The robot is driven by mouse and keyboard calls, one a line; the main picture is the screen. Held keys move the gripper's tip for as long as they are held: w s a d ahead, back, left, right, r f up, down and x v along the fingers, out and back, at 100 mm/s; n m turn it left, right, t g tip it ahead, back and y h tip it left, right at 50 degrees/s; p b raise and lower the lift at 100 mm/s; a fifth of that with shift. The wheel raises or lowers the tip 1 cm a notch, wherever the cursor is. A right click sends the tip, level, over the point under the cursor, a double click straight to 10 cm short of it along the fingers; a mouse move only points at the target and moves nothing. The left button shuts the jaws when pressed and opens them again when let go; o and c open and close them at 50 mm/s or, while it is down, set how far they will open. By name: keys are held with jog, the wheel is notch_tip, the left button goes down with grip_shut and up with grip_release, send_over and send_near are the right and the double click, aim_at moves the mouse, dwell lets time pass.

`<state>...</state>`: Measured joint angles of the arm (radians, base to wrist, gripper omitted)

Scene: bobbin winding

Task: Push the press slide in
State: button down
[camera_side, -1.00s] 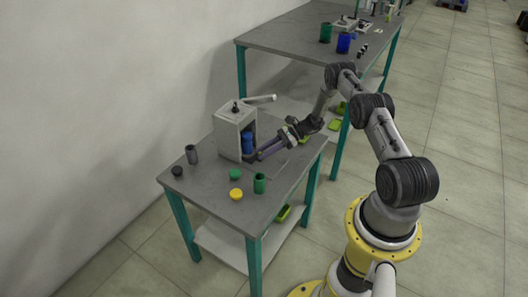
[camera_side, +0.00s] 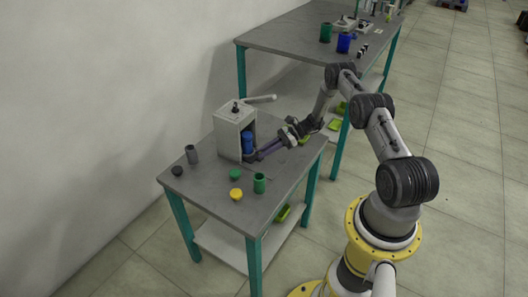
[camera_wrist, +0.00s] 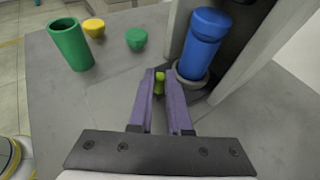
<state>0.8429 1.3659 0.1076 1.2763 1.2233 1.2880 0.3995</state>
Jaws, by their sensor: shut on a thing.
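The press (camera_side: 233,128) is a pale box-shaped housing with a lever on top, standing on the near table. A blue bobbin-like cylinder (camera_side: 248,143) stands upright in its open front; in the wrist view the blue cylinder (camera_wrist: 205,38) sits in a grey round holder (camera_wrist: 191,77), which seems to be part of the slide. My gripper (camera_side: 260,155) reaches low to the press front from the right. In the wrist view its two purple fingers (camera_wrist: 154,88) are shut on a small yellow-green knob (camera_wrist: 159,83) beside the holder.
A green cup (camera_side: 259,183), a green cap (camera_side: 235,174), a yellow cap (camera_side: 236,194), a grey cylinder (camera_side: 191,154) and a black cap (camera_side: 177,171) stand on the same table. A second table (camera_side: 290,38) with more parts is behind.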

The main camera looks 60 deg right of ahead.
dwell(0.8)
jog(key=shift+w, duration=2.15)
jog(key=c, duration=1.1)
grip_release()
jog(key=shift+c, duration=0.2)
jog(key=shift+s+d, duration=0.1)
jog(key=v, duration=1.3)
jog(key=shift+s+d+r, duration=0.15)
jog(key=shift+d+r, duration=0.1)
